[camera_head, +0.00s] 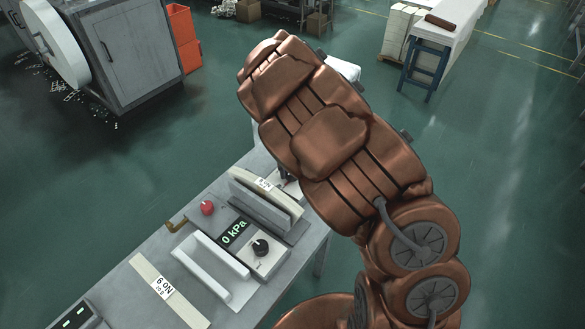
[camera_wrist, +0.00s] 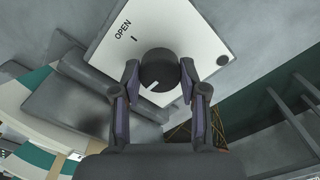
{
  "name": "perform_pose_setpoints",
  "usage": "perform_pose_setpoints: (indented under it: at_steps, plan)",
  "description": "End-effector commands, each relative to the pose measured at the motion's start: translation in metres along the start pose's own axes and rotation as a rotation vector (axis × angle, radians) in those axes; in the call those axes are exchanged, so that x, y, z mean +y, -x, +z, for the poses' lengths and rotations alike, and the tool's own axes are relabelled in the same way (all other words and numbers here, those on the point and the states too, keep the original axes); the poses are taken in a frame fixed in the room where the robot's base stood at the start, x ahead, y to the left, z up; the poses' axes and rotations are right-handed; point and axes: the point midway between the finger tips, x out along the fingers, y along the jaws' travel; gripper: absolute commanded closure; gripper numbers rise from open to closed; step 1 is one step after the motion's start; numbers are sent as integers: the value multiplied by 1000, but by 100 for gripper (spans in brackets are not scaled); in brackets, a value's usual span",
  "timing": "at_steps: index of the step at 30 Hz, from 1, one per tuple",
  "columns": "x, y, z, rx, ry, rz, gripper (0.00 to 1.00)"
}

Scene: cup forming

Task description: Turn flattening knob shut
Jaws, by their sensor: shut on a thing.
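In the wrist view, a round black knob (camera_wrist: 158,70) stands on a white plate (camera_wrist: 190,28) marked "OPEN" with a short tick. The knob's white pointer line points to the lower left, away from that tick. My gripper (camera_wrist: 160,76) has one finger on each side of the knob and is shut on it. In the head view my bronze arm hides the gripper. A black knob (camera_head: 260,247) shows uncovered there on a white plate, beside a display (camera_head: 234,232) reading "0 kPa". I cannot match it to the gripped knob.
A grey machine (camera_head: 135,50) stands at upper left. Open green floor lies left of the bench.

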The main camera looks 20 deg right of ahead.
Motion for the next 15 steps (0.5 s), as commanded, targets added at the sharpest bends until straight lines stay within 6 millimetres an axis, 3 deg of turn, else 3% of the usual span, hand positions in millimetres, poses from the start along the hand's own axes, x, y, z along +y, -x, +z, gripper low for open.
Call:
perform_pose_setpoints:
  at_steps: [6, 7, 13, 15]
  plan:
    - [1, 1, 2, -7, 2, 1, 92]
    - [1, 1, 2, -7, 2, 1, 55]
    - [0, 1, 1, -4, 2, 0, 34]
    - [0, 1, 1, -4, 2, 0, 32]
